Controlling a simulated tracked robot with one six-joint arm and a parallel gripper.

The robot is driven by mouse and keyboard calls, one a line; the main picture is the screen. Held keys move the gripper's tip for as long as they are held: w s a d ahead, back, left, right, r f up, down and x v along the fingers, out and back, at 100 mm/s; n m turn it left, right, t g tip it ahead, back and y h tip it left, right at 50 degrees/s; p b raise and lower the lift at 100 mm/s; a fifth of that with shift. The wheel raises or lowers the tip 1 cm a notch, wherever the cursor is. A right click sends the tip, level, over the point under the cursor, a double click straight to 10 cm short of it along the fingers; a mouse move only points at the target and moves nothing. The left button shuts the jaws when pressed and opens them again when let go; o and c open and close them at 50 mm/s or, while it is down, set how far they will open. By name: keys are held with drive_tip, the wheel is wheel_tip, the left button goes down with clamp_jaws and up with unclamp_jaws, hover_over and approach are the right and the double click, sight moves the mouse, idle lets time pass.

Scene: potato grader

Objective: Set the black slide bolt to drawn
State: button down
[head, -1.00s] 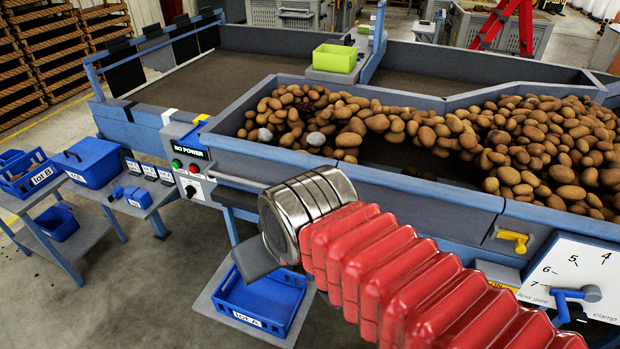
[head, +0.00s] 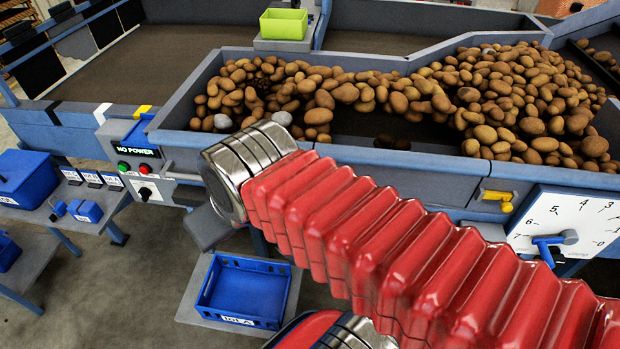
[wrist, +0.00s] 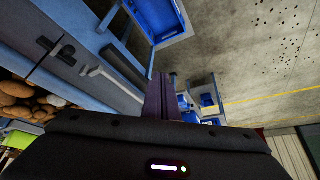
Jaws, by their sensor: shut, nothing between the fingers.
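A black fitting (wrist: 66,50), which looks like the black slide bolt, sits on the blue-grey side panel at the left of the wrist view. It is small and dark, and I cannot tell its position. I cannot make it out in the head view, where my arm covers part of the panel. My gripper (wrist: 159,76) is shut and empty in the wrist view. It appears to the right of the black fitting and apart from it. In the head view its fingers are not clearly visible.
Potatoes (head: 345,95) fill the grader bed. A light grey bar (wrist: 112,80) lies along the panel near my gripper. A blue tray (head: 243,290) stands below. A control box (head: 137,165) reads NO POWER. A yellow handle (head: 497,197) and a numbered dial (head: 585,215) are at right.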

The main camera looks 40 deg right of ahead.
drive_tip(key=w+d+r+m+g+y, duration=0.1)
drive_tip(key=w+d+m, duration=0.1)
drive_tip(key=d+m, duration=0.6)
drive_tip(key=w+d+r+m+g+y, duration=0.1)
drive_tip(key=w+d+m, duration=0.3)
drive_tip(key=m, duration=0.5)
drive_tip(key=s+d+m, duration=0.3)
drive_tip(key=d+m, duration=0.1)
drive_tip(key=d, duration=0.1)
drive_tip(key=s+d+m+t, duration=0.1)
drive_tip(key=s+d+m, duration=0.2)
drive_tip(key=d, duration=0.3)
drive_tip(key=s+d+f+m+t+y, duration=0.1)
drive_tip(key=s+d+m, duration=0.2)
drive_tip(key=d+m, duration=0.2)
drive_tip(key=shift+s+d+m, duration=0.25)
drive_tip(key=shift+s+m, duration=0.05)
drive_tip(key=shift+m, duration=0.3)
drive_tip(key=shift+f, duration=0.1)
